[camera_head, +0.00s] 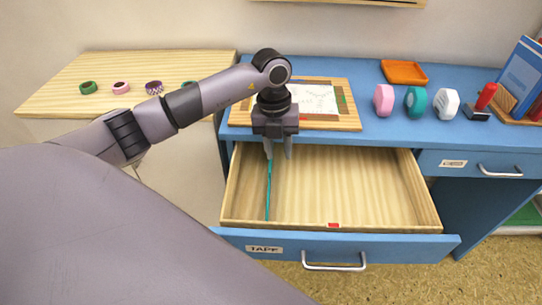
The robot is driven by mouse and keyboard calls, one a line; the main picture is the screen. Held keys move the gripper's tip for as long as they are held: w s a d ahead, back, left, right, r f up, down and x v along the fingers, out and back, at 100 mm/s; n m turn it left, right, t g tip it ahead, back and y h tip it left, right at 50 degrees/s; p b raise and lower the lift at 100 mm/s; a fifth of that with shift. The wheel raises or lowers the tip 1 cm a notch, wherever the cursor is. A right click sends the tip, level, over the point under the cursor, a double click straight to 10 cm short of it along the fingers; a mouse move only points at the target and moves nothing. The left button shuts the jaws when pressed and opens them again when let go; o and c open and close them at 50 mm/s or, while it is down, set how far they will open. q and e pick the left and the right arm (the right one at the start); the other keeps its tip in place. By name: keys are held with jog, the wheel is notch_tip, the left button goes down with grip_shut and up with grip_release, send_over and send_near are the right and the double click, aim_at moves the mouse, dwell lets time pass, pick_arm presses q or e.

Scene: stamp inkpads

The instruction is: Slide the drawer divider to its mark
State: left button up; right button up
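The drawer divider (268,192) is a thin teal panel standing in the open wooden drawer (402,192), left of its middle. It runs from back to front. A small red mark (333,225) sits on the drawer's front inner edge, well to the right of the divider. My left gripper (279,154) points down over the back part of the drawer. Its two fingers are apart, with the left finger at the divider's far end; whether they touch I cannot tell. My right gripper is not in view.
The drawer front (350,245) is blue with a "TAPE" label and a metal handle. On the blue desk above stand a wooden board (347,110), an orange tray (403,72), several tape dispensers and a red-handled stamp (484,98). Tape rolls lie on the left table (60,100). The drawer's right part is empty.

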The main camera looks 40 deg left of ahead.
aim_at(270, 162)
pick_arm(q)
jog(key=a, duration=0.2)
jog(key=w+a+y, duration=0.1)
jog(key=shift+r+n, duration=0.35)
jog(key=shift+n, duration=0.05)
notch_tip(270, 162, down, 7)
jog(key=shift+s+d+r+b, duration=0.1)
jog(key=shift+b, duration=0.2)
grip_shut()
dwell(0.9)
